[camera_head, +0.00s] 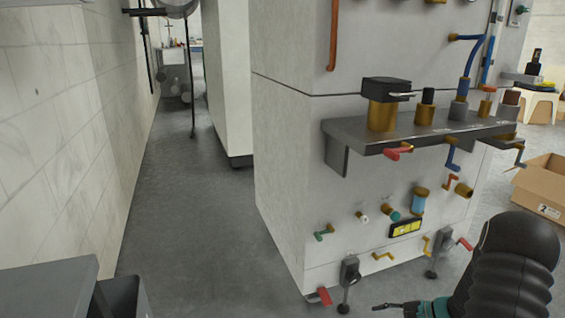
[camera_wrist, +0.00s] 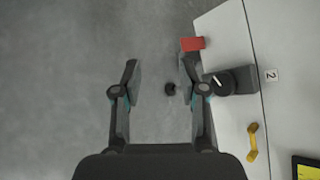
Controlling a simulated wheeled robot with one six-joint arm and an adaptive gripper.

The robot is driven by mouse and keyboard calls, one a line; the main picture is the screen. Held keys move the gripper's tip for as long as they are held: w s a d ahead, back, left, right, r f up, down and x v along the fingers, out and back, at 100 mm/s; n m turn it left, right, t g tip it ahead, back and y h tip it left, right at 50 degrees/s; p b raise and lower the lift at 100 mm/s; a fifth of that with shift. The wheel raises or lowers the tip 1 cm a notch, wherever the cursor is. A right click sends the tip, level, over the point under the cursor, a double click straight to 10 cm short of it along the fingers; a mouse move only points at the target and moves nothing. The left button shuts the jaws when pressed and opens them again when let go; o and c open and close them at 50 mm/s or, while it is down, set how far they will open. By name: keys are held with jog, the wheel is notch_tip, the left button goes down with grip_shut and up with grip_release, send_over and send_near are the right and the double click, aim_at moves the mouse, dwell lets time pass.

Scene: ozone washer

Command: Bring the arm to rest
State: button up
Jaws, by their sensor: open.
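My gripper (camera_wrist: 158,80) is open and empty in the wrist view, with its two fingers apart over the grey floor (camera_wrist: 60,70). Its right finger overlaps a dark fitting on the machine's side, and I cannot tell whether they touch. In the head view my dark arm (camera_head: 510,265) reaches in at the lower right, with my gripper (camera_head: 388,306) low at the bottom edge, in front of the pale washer cabinet (camera_head: 285,170).
A red handle (camera_wrist: 193,44) and a yellow handle (camera_wrist: 252,142) stick out from the cabinet. A shelf with valves (camera_head: 350,132) juts out above. A cardboard box (camera_head: 535,190) stands at the right. A tiled wall (camera_head: 60,130) bounds the left; the aisle floor (camera_head: 185,200) is clear.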

jog(key=s+a+r+n+h+p, duration=0.3)
jog(key=s+r, duration=0.5)
jog(key=r, duration=0.5)
jog(key=s+a+r+n+h+p, duration=0.3)
jog(key=s+a+r+n, duration=0.3)
jog(key=r, duration=0.8)
jog(key=s+a+r+n+t+h+p, duration=0.1)
jog(key=s+a+r+n+h+p, duration=0.2)
jog(key=s+r, duration=0.8)
notch_tip(320, 180, up, 3)
jog(key=shift+s+a+r+n+h, duration=0.2)
jog(key=shift+s+a+n+h, duration=0.15)
jog(key=shift+a+n+h, duration=0.4)
